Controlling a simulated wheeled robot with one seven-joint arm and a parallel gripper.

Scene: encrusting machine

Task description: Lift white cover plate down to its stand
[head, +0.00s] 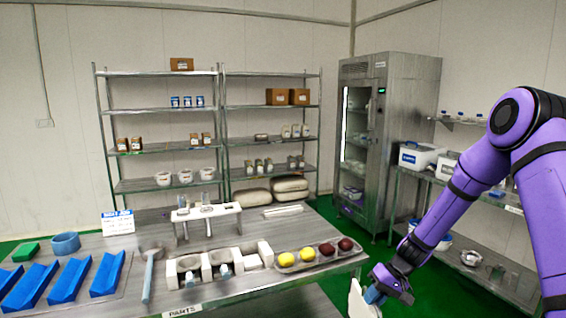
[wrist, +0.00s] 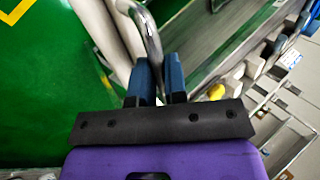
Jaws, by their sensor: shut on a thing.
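The white cover plate (head: 359,301) shows in part at the bottom edge of the head view, beside my gripper (head: 375,294). It hangs upright in front of the table's right end, and its lower part is cut off. In the wrist view, my gripper's blue fingers (wrist: 160,78) are closed around a curved metal handle (wrist: 152,42). The pale edge of the plate (wrist: 106,32) runs to the left of the handle. I cannot tell which thing is the plate's stand.
The steel parts table (head: 235,300) holds blue trays (head: 67,280), a white rack (head: 205,211), white holders (head: 184,265) and a tray with yellow and dark red balls. Shelves, a steel cabinet (head: 384,150) and a right-hand bench (head: 490,275) stand behind. Green floor lies between them.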

